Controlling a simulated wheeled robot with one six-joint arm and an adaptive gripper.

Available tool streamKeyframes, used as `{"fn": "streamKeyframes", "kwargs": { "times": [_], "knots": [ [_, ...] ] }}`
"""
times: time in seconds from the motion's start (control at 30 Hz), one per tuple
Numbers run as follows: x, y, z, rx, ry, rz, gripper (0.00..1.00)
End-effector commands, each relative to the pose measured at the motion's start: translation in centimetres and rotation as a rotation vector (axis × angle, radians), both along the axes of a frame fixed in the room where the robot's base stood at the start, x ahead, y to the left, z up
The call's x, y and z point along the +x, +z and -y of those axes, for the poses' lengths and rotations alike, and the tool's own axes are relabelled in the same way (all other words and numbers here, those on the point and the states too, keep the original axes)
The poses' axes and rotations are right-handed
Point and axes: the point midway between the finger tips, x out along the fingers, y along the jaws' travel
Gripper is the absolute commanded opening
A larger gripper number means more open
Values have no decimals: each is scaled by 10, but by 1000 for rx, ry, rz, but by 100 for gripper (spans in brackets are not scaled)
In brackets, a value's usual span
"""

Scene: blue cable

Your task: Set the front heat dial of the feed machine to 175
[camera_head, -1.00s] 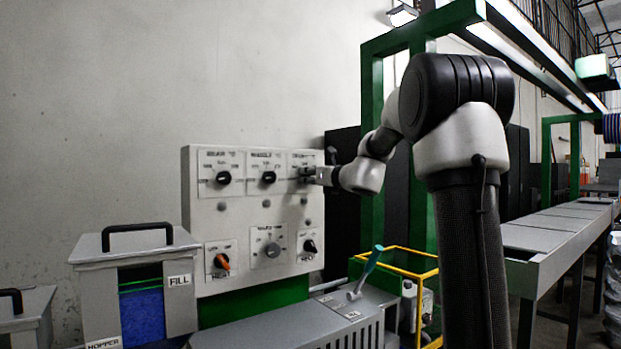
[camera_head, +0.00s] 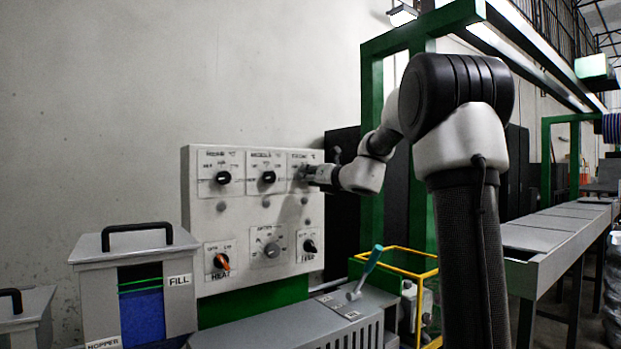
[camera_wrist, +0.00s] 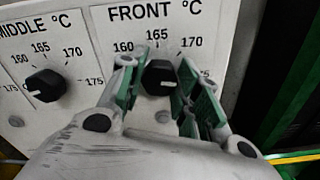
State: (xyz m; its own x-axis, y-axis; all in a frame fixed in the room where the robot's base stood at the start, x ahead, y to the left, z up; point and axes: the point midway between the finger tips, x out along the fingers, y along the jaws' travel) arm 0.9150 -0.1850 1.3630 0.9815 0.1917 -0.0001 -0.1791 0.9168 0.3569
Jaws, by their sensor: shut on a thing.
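The front heat dial (camera_wrist: 158,78) is a black round knob under the "FRONT °C" label in the wrist view. Its scale shows 160, 165 and 170 around the top, and a partly covered number at the right. My gripper (camera_wrist: 157,88) has its green-padded fingers on either side of this knob and is shut on it. In the head view my gripper (camera_head: 305,174) is at the top right of the feed machine's panel (camera_head: 232,215) and covers most of the front dial.
The middle dial (camera_wrist: 45,85) is close to the left of my gripper, with a rear dial (camera_head: 223,178) beyond it. Lower on the panel are an orange-marked heat switch (camera_head: 221,262), a grey knob (camera_head: 272,250) and a black feed switch (camera_head: 310,247). A teal-handled lever (camera_head: 366,272) stands below.

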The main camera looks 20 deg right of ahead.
Motion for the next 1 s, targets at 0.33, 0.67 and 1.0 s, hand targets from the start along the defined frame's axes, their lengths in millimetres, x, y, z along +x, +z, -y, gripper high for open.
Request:
{"fn": "streamKeyframes", "kwargs": {
  "times": [0.33,0.67,1.0],
  "knots": [
    [0,-1,0,-1,-1,-1,55],
    [-16,1,4,-1,-2,0,55],
    [-89,0,18,-1,-4,1,55]
  ]
}}
